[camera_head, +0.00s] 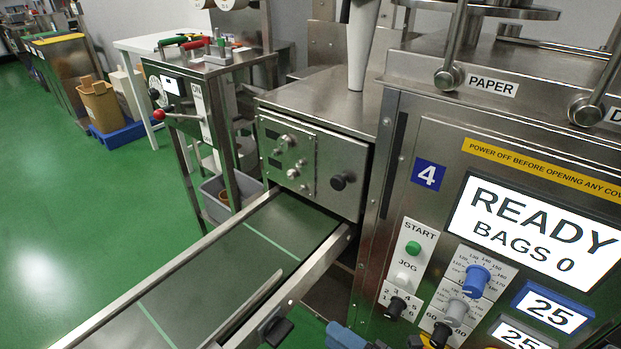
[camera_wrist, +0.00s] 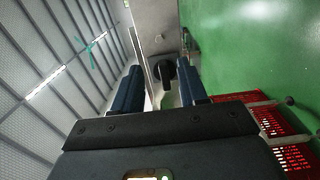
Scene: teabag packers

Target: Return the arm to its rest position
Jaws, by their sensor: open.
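My gripper (camera_wrist: 162,84) shows in the wrist view as two dark blue fingers held apart. I see nothing gripped between them. A dark rounded thing (camera_wrist: 162,70) shows beyond the gap, and I cannot tell what it is. In the head view, dark and blue parts at the bottom edge, in front of the machine marked 4 (camera_head: 428,175), may be my arm or gripper; they are cut off by the frame.
A conveyor (camera_head: 215,285) with metal rails runs from the machine toward the lower left. The machine's screen (camera_head: 535,230) reads READY, BAGS 0. Green floor (camera_head: 60,220) lies open at left. A red crate (camera_wrist: 290,145) is at the right of the wrist view.

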